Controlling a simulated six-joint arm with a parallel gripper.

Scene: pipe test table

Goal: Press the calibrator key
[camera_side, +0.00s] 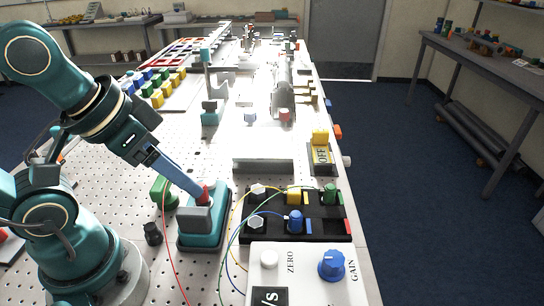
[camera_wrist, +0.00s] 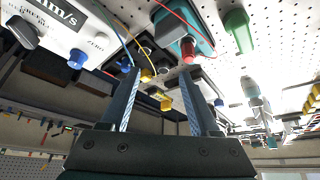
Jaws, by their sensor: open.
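A teal box unit (camera_side: 203,238) with a grey block (camera_side: 195,219) and a red part (camera_side: 205,196) on top stands on the perforated table; it looks like the calibrator, and the red part may be its key. The wrist view also shows the teal unit (camera_wrist: 172,24) and the red part (camera_wrist: 189,50). My gripper (camera_side: 198,190) reaches down from the left, its tips close to the red part. In the wrist view, my gripper (camera_wrist: 160,72) has its fingers apart with nothing held, and the red part lies just beyond the right fingertip. I cannot tell whether they touch.
Right of the unit is a black tray (camera_side: 328,225) with coloured connectors and wires. A white meter (camera_side: 300,288) with ZERO button and GAIN knob stands in front. A green part (camera_side: 164,191) and a black knob (camera_side: 152,234) stand to the left. A red wire (camera_side: 170,250) runs nearby.

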